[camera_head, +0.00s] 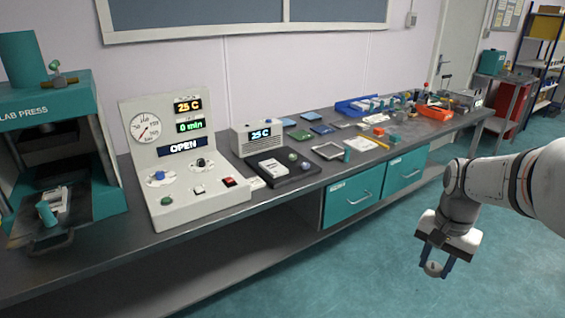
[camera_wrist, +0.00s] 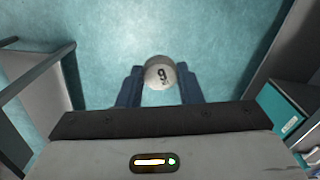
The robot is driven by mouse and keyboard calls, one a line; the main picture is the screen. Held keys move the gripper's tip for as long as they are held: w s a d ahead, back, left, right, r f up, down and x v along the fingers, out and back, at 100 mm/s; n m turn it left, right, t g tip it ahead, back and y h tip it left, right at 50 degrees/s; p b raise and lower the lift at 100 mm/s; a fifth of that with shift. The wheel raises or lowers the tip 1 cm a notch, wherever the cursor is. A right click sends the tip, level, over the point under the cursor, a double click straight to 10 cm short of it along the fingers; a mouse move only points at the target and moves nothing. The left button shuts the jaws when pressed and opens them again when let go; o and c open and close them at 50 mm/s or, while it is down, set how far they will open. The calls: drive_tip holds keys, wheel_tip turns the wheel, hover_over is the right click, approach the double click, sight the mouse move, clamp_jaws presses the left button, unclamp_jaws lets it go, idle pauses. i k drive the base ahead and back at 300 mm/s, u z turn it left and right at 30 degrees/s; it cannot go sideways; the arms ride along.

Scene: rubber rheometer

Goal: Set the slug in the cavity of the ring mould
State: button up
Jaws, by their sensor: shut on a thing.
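My gripper (camera_head: 435,266) hangs over the open floor at the right, in front of the bench and apart from it. It is shut on a pale round piece with a dark mark like a 9 on its face; in the wrist view this pale round piece (camera_wrist: 160,73) sits between the blue fingers. I cannot tell whether it is the slug. I cannot make out the ring mould for sure.
The lab press (camera_head: 50,110) stands at the far left, beside a control panel (camera_head: 170,150) reading OPEN. A dark tray (camera_head: 290,179) and a display box (camera_head: 257,137) follow. Teal drawers (camera_head: 351,193) are under the bench (camera_head: 130,250). The floor near my gripper is clear.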

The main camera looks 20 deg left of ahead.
sight(50, 199)
drive_tip(key=u, duration=2.3)
drive_tip(key=i, duration=1)
drive_tip(key=u, duration=0.15)
